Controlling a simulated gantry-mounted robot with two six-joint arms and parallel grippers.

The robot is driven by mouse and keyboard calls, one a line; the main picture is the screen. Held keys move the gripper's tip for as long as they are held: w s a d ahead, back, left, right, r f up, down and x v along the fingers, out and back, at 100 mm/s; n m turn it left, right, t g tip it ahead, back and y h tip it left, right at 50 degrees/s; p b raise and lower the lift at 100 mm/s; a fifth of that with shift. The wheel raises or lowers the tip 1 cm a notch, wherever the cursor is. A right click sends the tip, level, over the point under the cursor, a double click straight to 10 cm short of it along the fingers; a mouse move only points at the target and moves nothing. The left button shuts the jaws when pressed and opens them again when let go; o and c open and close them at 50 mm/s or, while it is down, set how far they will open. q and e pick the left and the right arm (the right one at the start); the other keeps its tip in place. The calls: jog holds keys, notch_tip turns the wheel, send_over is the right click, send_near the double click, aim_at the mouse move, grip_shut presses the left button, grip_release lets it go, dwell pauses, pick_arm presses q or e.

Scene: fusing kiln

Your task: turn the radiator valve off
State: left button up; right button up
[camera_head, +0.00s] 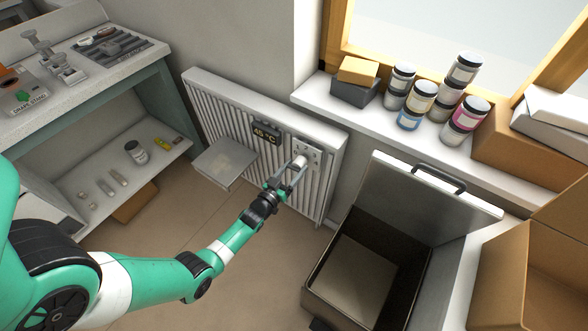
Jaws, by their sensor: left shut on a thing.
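The white ribbed radiator (225,115) stands against the wall in the middle of the view. A dark display reading 45 °C (265,134) is on its front. To the right of the display is a light valve plate (311,152) with a pale valve knob (300,161) in front of it. My left gripper (290,172) is at the valve, shut on the knob. The gripper partly hides the knob, so its exact turn position cannot be told. My right gripper is not in view.
An open kiln (318,286) with a raised lid (405,200) stands right of the radiator. Jars (422,98) and boxes line the windowsill. A grey tray-like box (225,162) sits before the radiator. A workbench (150,66) is at left; cardboard boxes (545,255) are at right.

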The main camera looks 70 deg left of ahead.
pick_arm(q)
jog(key=o, duration=1.3)
jog(key=shift+a, duration=0.1)
jog(key=shift+s, duration=0.15)
jog(key=p+v, duration=0.4)
jog(key=v, duration=0.7)
jog(key=shift+s+d, duration=0.2)
